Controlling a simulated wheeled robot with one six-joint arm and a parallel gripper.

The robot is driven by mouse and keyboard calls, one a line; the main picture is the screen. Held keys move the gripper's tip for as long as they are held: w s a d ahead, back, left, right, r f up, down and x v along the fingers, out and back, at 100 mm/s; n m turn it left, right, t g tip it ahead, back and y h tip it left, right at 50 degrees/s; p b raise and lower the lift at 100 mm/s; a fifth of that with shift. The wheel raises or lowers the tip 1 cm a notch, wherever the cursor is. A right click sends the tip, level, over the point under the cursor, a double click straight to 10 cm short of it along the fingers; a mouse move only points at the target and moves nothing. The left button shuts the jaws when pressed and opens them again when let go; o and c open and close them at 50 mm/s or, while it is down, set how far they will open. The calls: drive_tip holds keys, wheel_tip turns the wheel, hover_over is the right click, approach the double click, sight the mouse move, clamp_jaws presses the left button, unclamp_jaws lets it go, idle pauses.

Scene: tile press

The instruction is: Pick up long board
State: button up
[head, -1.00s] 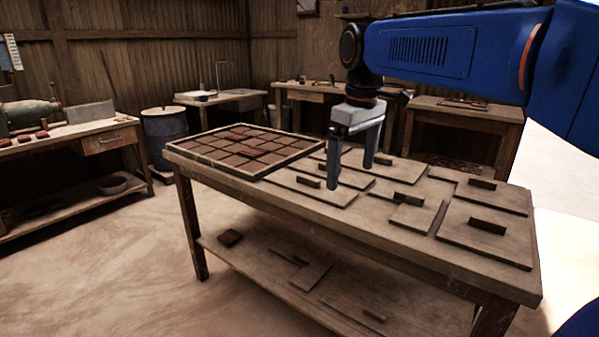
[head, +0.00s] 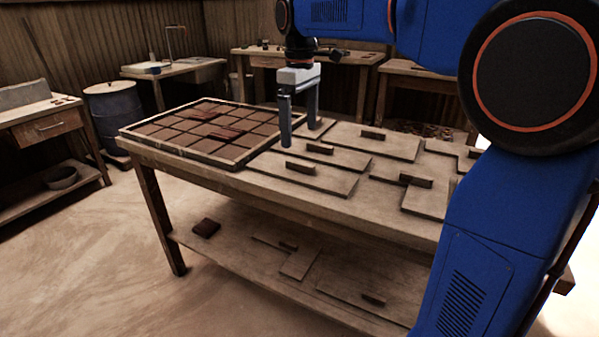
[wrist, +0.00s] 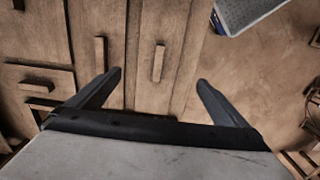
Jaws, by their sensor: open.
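Several flat wooden boards with raised handle blocks lie on the table. A long board (head: 325,181) with a handle (head: 301,168) lies near the front edge, right of the tile tray. Another board (head: 345,161) lies behind it, and a third (head: 395,148) farther back. I cannot tell which one is the task's long board. My gripper (head: 299,132) is open and empty, fingers down, above the boards beside the tray. In the wrist view, two long narrow boards (wrist: 157,85) (wrist: 98,25) with handles lie beyond and between my open fingers (wrist: 160,78).
The framed tray (head: 240,160) of brown tiles fills the table's left end. More boards (head: 425,201) lie to the right, partly behind my arm. A lower shelf (head: 235,250) holds boards and a tile. Workbenches (head: 170,72) and a barrel (head: 110,105) stand behind.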

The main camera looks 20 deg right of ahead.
hover_over(300, 162)
drive_tip(key=f, duration=0.5)
drive_tip(key=shift+s+a+f, duration=0.1)
drive_tip(key=shift+s+f, duration=0.25)
drive_tip(key=shift+f, duration=0.05)
drive_tip(key=shift+w+f, duration=0.2)
drive_tip(key=shift+f, duration=2.55)
drive_tip(key=c, duration=1.3)
